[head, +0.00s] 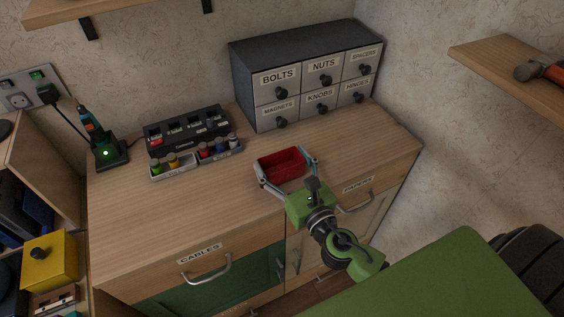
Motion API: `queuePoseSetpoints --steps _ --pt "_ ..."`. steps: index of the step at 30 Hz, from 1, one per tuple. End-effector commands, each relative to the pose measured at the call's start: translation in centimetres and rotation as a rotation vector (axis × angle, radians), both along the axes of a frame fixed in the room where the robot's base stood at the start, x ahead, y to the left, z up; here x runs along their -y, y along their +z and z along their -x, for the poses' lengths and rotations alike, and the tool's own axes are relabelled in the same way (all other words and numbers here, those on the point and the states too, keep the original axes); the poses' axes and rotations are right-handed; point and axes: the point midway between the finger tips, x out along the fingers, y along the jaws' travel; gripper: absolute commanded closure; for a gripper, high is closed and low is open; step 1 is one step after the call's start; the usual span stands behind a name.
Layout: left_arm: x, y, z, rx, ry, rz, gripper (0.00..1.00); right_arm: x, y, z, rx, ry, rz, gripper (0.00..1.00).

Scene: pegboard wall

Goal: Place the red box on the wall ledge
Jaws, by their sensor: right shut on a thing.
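The red box (281,165) is a small open-topped bin over the right part of the wooden cabinet top. My right gripper (288,170) is shut on it, with one finger at its left side and one at its right side. I cannot tell whether the box rests on the top or hangs just above it. A wooden wall ledge (510,72) is on the right wall, higher than the cabinet top. Another wooden ledge (75,10) is at the top left on the back wall. My left gripper is not in view.
A dark drawer unit (305,75) stands at the back right of the cabinet top (200,215). A red-headed hammer (540,70) lies on the right ledge.

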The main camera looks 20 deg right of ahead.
Motion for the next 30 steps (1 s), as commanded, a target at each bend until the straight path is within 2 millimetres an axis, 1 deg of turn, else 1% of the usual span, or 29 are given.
queuePoseSetpoints --steps 2,3,4,5,14,18,23,30 --pt "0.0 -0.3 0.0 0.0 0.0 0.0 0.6 0.0 -0.4 0.0 0.0 0.0 0.0 0.47" --pt "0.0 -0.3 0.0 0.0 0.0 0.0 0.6 0.0 -0.3 0.0 0.0 0.0 0.0 0.19" --pt "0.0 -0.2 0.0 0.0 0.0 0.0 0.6 0.0 -0.3 0.0 0.0 0.0 0.0 0.11" --pt "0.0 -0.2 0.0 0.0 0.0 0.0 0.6 0.0 -0.3 0.0 0.0 0.0 0.0 0.07" --pt "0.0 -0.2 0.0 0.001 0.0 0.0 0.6 0.0 -0.3 0.0 0.0 0.0 0.0 0.07" --pt "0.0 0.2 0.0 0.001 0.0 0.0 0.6 0.0 0.1 0.1 -0.001 0.0 0.0 0.07" --pt "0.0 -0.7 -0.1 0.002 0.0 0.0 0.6 0.1 -0.4 2.2 -0.004 0.0 0.0 0.07" --pt "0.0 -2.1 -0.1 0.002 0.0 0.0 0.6 0.2 -0.4 6.4 -0.004 0.001 0.0 0.07"
